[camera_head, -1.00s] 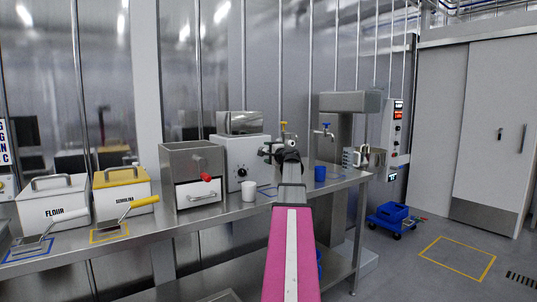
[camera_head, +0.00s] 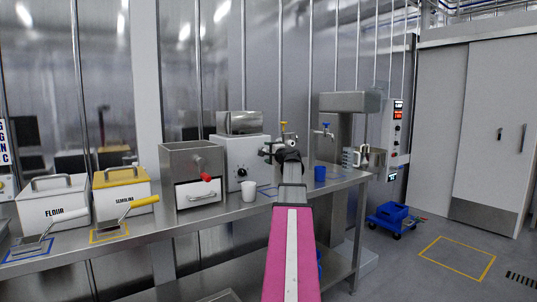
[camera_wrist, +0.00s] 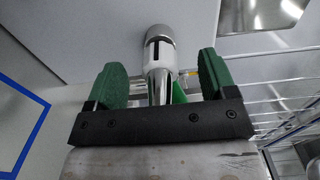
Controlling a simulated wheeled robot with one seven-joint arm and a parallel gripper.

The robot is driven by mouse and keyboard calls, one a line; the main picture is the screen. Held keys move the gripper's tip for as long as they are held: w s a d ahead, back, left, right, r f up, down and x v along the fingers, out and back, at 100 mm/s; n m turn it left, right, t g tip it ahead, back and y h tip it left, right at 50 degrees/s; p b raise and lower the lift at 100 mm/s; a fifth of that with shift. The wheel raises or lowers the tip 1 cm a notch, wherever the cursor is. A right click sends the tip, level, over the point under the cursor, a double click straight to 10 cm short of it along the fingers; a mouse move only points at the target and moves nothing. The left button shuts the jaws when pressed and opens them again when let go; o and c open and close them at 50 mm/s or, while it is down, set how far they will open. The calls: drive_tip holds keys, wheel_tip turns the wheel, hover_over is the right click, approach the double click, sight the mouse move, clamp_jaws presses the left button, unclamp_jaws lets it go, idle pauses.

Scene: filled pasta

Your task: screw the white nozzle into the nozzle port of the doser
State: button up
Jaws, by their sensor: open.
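In the wrist view the white nozzle (camera_wrist: 160,57) has a dark slot-like mark and lies between the green fingers of my open gripper (camera_wrist: 162,66), with a gap on both sides. Its upper end meets a round grey metal fitting (camera_wrist: 160,33) on a pale grey surface, which looks like the doser's port. How far it is threaded in cannot be told. A shiny tube (camera_wrist: 161,88) runs down from it, partly hidden by the gripper's black crossbar. In the head view my arm reaches over the counter beside a white machine with a black knob (camera_head: 242,173), and hides the nozzle.
A white cup (camera_head: 249,191) stands on the steel counter (camera_head: 222,213) left of my arm. A grey box with a red handle (camera_head: 192,160) is further left. A wire rack (camera_wrist: 285,75) shows in the wrist view.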

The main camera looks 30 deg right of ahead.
drive_tip(key=s, duration=0.6)
drive_tip(key=shift+s+d, duration=0.2)
drive_tip(key=shift+s, duration=0.15)
drive_tip(key=shift+s, duration=0.1)
drive_tip(key=s, duration=1)
drive_tip(key=shift+s+d, duration=0.3)
drive_tip(key=shift+d, duration=0.15)
drive_tip(key=shift+s, duration=0.1)
